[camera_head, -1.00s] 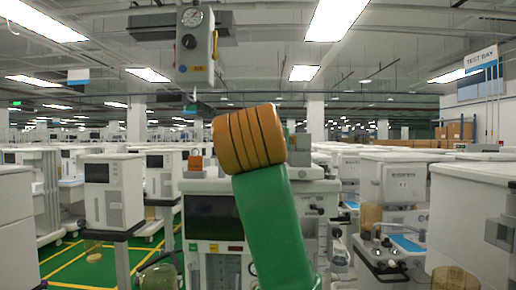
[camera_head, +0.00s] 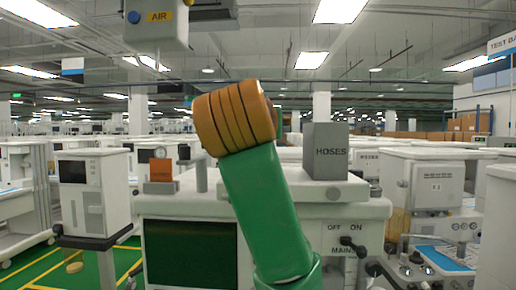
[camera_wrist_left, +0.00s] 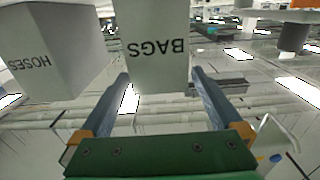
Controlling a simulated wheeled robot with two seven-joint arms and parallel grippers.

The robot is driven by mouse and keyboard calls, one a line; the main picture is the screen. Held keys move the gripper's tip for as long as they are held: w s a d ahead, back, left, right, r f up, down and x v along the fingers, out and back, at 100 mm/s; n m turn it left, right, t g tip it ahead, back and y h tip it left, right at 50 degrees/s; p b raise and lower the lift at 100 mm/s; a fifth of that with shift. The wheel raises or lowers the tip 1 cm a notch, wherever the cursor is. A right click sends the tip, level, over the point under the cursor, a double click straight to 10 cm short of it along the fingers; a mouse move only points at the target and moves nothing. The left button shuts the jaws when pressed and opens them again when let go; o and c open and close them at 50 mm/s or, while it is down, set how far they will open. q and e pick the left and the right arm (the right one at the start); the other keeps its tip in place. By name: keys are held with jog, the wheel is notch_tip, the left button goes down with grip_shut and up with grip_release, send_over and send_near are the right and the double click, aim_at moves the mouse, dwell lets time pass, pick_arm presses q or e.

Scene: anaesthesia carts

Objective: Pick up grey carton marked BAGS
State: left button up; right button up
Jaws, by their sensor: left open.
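The grey carton marked BAGS (camera_wrist_left: 155,48) shows in the left wrist view, its lettering upside down, at the top middle. My left gripper (camera_wrist_left: 160,76) is open, with one blue-grey finger on each side of the carton's lower part in the picture. I cannot tell whether the fingers reach around it or touch it. In the head view my green and orange arm stands in the middle; the BAGS carton and the left gripper do not show there. My right gripper is in neither view.
A grey carton marked HOSES (camera_head: 325,151) stands upright on the cart top (camera_head: 345,190), and shows beside BAGS in the left wrist view (camera_wrist_left: 55,50). An orange block (camera_head: 161,170) sits farther left. A box with an AIR label (camera_head: 150,22) hangs above. Other carts (camera_head: 95,195) stand around.

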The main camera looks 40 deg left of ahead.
pick_arm(q)
jog(key=w+a+p, duration=0.1)
jog(key=p, duration=0.1)
jog(key=w+a+r+p, duration=0.1)
jog(key=p, duration=0.1)
jog(key=shift+w+r, duration=0.25)
jog(key=shift+r, duration=0.05)
jog(key=shift+w+a+f+p, duration=0.3)
jog(key=shift+w+a+f, duration=0.2)
jog(key=shift+w+a, duration=0.4)
jog(key=shift+w+a+f, duration=0.15)
jog(key=shift+w+f, duration=0.05)
jog(key=shift+s+d+r, duration=0.15)
jog(key=shift+s+d, duration=0.1)
jog(key=c, duration=1)
jog(key=shift+w+a, duration=0.1)
jog(key=shift+w, duration=0.05)
grip_shut()
